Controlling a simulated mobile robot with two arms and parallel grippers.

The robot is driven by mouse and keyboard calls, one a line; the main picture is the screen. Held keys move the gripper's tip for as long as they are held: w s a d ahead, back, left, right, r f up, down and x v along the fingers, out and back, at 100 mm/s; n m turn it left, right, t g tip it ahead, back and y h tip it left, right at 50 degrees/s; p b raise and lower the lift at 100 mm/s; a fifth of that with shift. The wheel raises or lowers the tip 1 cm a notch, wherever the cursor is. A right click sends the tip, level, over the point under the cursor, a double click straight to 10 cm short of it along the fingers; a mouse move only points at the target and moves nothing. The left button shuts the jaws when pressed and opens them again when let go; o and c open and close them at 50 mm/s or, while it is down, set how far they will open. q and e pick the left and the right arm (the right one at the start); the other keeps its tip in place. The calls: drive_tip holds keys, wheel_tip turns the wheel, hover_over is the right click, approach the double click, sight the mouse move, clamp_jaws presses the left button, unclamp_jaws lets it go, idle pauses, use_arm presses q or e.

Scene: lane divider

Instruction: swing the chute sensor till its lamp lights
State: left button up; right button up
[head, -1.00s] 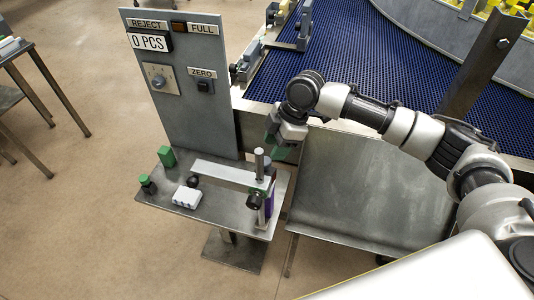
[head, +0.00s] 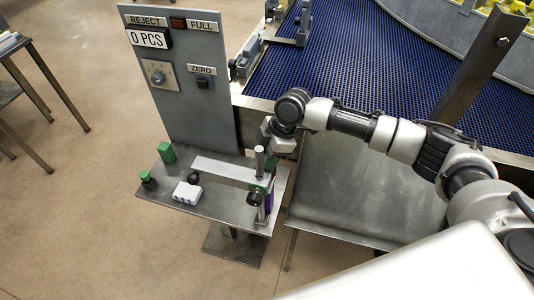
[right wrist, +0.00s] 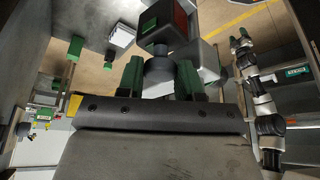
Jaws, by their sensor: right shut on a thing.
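The chute sensor stands on a metal post (head: 259,160) at the right end of the small steel shelf (head: 215,207). A flat metal bar (head: 225,172) runs left from the post, and a dark round knob (head: 254,198) sits below it. My right gripper (head: 266,183) reaches down beside the post, its fingers partly hidden there. In the right wrist view its green fingers (right wrist: 160,74) are shut around a dark round part below a dark box (right wrist: 161,27) with a green patch and a red patch. I cannot tell whether a sensor lamp is lit. My left gripper is not in view.
A grey panel (head: 180,110) with a "0 PCS" display (head: 150,39) rises behind the shelf. A green block (head: 167,152), a green-topped button (head: 148,181) and a white block (head: 187,193) are on the shelf. A blue conveyor (head: 350,70) and a sloping metal chute (head: 355,195) are to the right.

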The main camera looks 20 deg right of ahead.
drive_tip(key=shift+n+g, duration=0.4)
drive_tip(key=shift+n, duration=0.7)
drive_tip(key=o, duration=0.6)
drive_tip(key=shift+w+d+r, duration=0.1)
drive_tip(key=shift+d+r, duration=0.1)
drive_tip(key=shift+r, duration=0.35)
drive_tip(key=b+v, duration=0.2)
drive_tip(key=v, duration=0.7)
drive_tip(key=shift+d+r, duration=0.1)
drive_tip(key=shift+r, duration=0.25)
